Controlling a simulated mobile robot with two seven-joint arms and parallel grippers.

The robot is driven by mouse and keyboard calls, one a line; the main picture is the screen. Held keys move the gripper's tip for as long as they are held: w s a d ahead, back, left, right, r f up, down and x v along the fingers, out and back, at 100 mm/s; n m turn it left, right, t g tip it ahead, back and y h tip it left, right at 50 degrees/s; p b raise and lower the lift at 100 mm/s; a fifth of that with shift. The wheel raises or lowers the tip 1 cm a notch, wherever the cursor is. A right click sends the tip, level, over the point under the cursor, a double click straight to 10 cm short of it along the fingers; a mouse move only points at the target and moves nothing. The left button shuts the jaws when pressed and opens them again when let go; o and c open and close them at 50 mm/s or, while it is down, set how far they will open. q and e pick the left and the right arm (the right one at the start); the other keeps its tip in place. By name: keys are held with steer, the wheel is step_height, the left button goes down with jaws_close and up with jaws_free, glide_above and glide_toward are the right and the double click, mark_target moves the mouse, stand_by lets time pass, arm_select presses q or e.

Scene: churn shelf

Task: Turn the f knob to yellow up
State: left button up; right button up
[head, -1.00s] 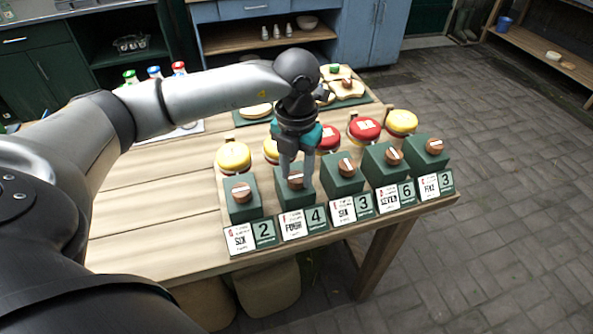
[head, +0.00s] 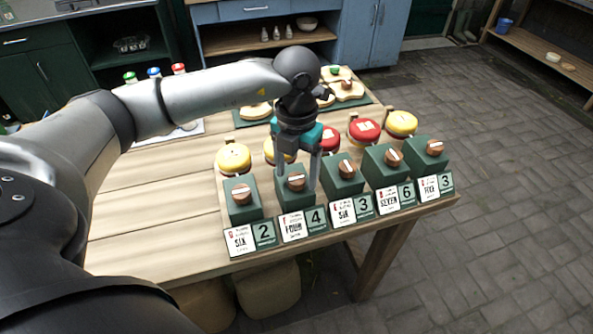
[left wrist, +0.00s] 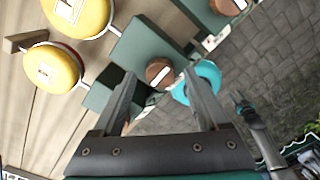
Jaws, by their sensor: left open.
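Several green blocks with round brown knobs stand in a row along the table front, each behind a printed card. The small red letters on the cards are too small to read surely. My left gripper (head: 295,186) points down over the second block (head: 296,206) from the left, open. Its knob (head: 295,181) shows between the two fingers and bears a white line lying mostly sideways in the head view. In the left wrist view, this knob (left wrist: 160,72) lies between and just beyond the fingertips (left wrist: 163,82). I cannot tell whether they touch it.
The leftmost knob block (head: 242,212) and the third block (head: 345,186) stand close on either side. Yellow and red lidded jars, such as the red one (head: 364,131), stand right behind the blocks. The table's left part (head: 140,225) is bare.

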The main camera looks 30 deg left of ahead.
mark_target(296, 177)
arm_select(q)
step_height(296, 177, up, 15)
steer(key=p, duration=0.1)
steer(key=shift+f, duration=0.15)
stand_by(0.4)
